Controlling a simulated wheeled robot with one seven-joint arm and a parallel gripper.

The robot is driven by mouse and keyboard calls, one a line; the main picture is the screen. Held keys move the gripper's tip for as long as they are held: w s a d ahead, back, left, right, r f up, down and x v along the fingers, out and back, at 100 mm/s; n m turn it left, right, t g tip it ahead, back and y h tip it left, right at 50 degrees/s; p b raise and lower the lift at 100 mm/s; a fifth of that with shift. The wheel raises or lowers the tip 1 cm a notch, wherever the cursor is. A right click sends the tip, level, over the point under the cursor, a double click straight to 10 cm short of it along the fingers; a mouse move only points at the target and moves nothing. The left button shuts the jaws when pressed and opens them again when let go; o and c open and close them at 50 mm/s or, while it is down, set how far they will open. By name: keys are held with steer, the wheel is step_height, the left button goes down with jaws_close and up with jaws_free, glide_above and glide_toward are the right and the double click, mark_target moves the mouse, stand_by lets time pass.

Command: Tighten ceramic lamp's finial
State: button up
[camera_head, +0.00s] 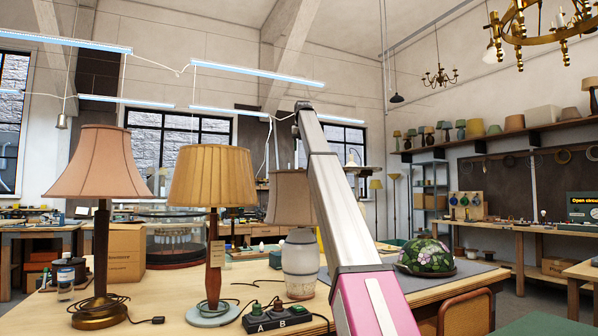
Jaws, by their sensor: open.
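The ceramic lamp stands on the workbench (190,283) near the middle of the picture. It has a pale, jar-shaped ceramic body (300,266) and a beige shade (288,198). My arm crosses in front of the shade's right side. The finial at the top of the shade is too small to make out. My gripper is not in view; only my silver and pink arm links show, rising from the bottom right of centre.
Two lamps, with a pink shade (102,165) and a pleated yellow shade (212,177), stand to the left. A switch box marked A and B (277,318) sits at the front. A floral glass dome (427,256) lies to the right on a dark mat (458,276). Cords cross the bench.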

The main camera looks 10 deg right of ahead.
steer(key=x, duration=1.1)
steer(key=shift+w+r, duration=0.15)
steer(key=shift+w, duration=0.1)
steer(key=c, duration=0.9)
